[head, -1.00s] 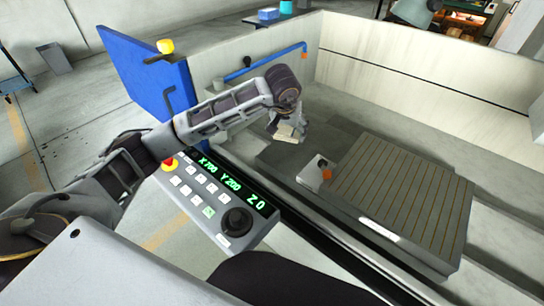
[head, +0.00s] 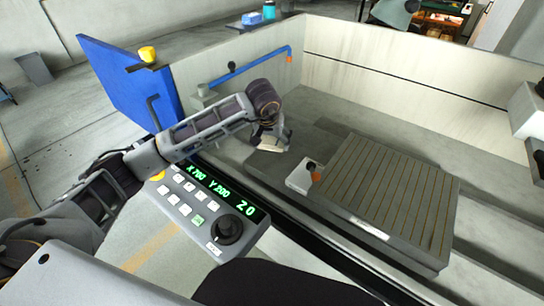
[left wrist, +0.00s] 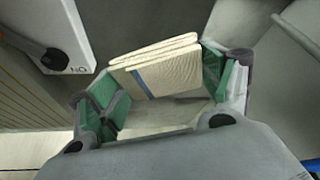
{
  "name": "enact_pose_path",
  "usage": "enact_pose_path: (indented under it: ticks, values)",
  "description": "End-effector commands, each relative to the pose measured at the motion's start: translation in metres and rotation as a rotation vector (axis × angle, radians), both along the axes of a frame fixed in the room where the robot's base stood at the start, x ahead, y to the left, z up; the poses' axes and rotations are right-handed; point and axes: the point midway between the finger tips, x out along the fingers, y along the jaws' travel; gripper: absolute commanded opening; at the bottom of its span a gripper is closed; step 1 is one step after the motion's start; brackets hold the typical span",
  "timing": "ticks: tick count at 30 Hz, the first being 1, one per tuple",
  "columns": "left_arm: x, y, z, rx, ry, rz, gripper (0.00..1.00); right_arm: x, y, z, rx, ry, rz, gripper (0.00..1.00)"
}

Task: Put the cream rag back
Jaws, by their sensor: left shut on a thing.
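The cream rag (left wrist: 157,65) is a folded cloth with a blue stripe. In the left wrist view it lies between the green-padded fingers of my left gripper (left wrist: 160,88), which is shut on it. In the head view my left gripper (head: 271,136) is inside the machine tank, left of the slotted table, with the rag (head: 271,146) small and pale at its tips. I cannot tell whether the rag touches the surface below. My right gripper is not in view.
A control panel (head: 205,205) stands outside the tank in front. The tank's back wall (head: 400,75) and a blue door (head: 128,80) bound the space.

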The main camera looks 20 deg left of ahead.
Motion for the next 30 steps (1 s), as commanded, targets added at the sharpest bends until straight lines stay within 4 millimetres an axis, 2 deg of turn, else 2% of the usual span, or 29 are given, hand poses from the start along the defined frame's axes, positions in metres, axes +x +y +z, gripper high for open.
enact_pose_path:
  ticks: [3,9,16,23,30]
  values:
    - [-0.001,0.000,-0.016,-0.001,0.004,0.000,0.57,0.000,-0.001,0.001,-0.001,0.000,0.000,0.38]
    - [0.000,0.000,-0.035,0.000,0.002,0.000,0.57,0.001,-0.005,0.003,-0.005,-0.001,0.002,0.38]
    - [0.000,0.000,-0.038,0.000,0.000,0.000,0.57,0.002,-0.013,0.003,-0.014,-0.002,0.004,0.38]
    - [0.000,0.000,-0.039,0.000,0.001,0.000,0.57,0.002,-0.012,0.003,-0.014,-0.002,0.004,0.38]
    - [-0.001,0.000,-0.056,-0.001,0.003,0.001,0.57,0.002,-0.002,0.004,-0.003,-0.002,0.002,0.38]
